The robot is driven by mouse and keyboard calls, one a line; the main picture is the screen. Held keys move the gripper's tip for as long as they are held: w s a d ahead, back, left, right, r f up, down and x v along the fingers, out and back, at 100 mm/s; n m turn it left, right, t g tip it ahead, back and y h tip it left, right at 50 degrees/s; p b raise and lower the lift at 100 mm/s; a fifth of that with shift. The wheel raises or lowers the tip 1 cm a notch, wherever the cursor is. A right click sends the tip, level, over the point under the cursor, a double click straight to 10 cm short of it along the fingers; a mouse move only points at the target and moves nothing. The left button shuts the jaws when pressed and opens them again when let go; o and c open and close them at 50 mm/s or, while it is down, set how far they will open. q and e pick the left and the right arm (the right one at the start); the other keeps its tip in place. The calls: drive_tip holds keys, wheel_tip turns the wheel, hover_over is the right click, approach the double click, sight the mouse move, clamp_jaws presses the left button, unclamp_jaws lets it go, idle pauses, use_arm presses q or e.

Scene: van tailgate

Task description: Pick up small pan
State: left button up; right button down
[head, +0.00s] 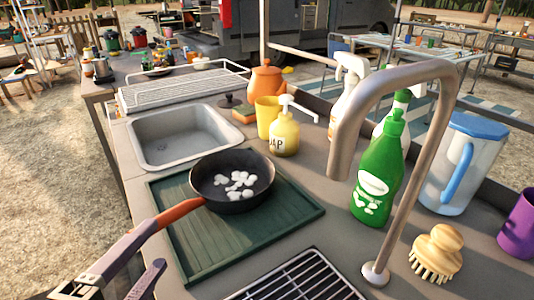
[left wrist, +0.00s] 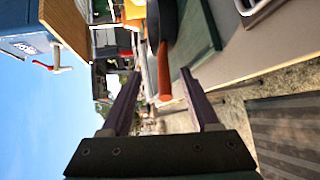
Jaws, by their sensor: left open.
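The small pan (head: 232,179) is black with an orange handle (head: 182,213) and rests on a green drainboard (head: 190,243), with several white pieces inside. Its handle points to the lower left, past the board's edge. My left gripper (head: 158,244) is open at the handle's end in the head view. The right gripper is not in view.
A sink (head: 182,135) lies behind the board. A green bottle (head: 378,180), a yellow soap pump (head: 284,135) and a tall curved faucet (head: 417,165) stand to the right. A wire rack (head: 300,278) and a brush (head: 437,253) are in front. Space left of the counter is free.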

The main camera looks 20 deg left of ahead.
sight(165, 223)
use_arm(q)
drive_tip(key=shift+n+y, duration=0.3)
drive_tip(key=shift+n, duration=0.1)
drive_tip(key=w, duration=0.1)
drive_tip(key=w+a+f, duration=0.1)
drive_tip(key=w, duration=0.1)
drive_tip(key=shift+w+a+f, duration=0.3)
drive_tip(key=shift+w+a, duration=0.05)
drive_tip(key=shift+a, duration=0.05)
drive_tip(key=b+x, duration=0.1)
drive_tip(key=x, duration=0.4)
drive_tip(key=shift+w+a+f, duration=0.1)
drive_tip(key=shift+w+a, duration=0.05)
drive_tip(key=shift+w, duration=0.2)
drive_tip(key=shift+c, duration=0.3)
clamp_jaws()
